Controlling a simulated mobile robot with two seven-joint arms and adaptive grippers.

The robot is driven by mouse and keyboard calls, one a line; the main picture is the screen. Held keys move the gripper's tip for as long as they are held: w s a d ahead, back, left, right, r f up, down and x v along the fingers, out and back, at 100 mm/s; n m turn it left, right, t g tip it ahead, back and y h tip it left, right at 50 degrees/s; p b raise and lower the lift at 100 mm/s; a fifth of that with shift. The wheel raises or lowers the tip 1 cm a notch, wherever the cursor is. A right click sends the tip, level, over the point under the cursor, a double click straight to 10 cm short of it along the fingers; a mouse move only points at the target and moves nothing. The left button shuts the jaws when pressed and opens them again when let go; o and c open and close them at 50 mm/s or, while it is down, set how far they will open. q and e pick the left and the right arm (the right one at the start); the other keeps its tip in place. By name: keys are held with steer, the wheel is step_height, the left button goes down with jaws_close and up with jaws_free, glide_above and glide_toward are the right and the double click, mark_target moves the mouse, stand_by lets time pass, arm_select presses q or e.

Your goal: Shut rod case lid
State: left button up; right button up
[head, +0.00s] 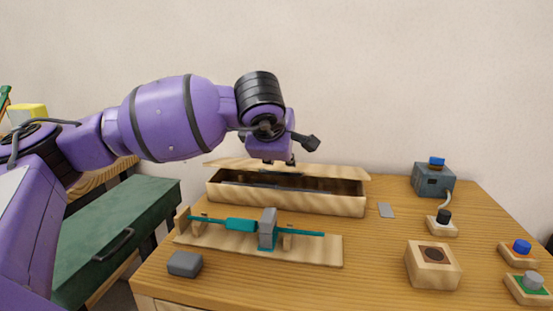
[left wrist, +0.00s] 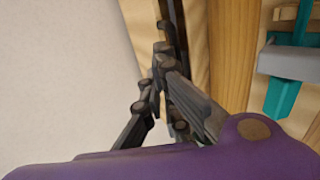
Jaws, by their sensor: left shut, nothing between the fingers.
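The rod case (head: 290,203) is a long, light wooden box at the back of the table, with a dark interior showing. Its lid (head: 335,172) stands open along the back edge, seen as a thin pale strip. My left gripper (head: 292,161) is above the back of the case near the middle of the lid, partly hidden by my own wrist. In the left wrist view the fingers (left wrist: 163,40) are shut and empty, close beside pale wood. I cannot tell whether they touch the lid. My right gripper is not in view.
In front of the case, a wooden stand (head: 325,250) bears a teal rod (head: 240,224) with a grey clamp (head: 267,228). A grey block (head: 185,263) lies front left. A wooden block (head: 432,266), a blue-grey device (head: 434,180) and several buttons stand right. A green drawer unit (head: 115,240) is left.

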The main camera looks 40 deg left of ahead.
arm_select(q)
steer(key=shift+o, duration=1.3)
steer(key=shift+w+a, duration=0.1)
steer(key=shift+w, duration=0.25)
steer(key=shift+o, duration=0.7)
steer(key=shift+w+a+f, duration=0.1)
steer(key=shift+w+f, duration=0.15)
steer(key=shift+w, duration=0.2)
steer(key=v, duration=1.2)
steer(key=shift+s+r, duration=0.15)
steer(key=shift+s, duration=0.05)
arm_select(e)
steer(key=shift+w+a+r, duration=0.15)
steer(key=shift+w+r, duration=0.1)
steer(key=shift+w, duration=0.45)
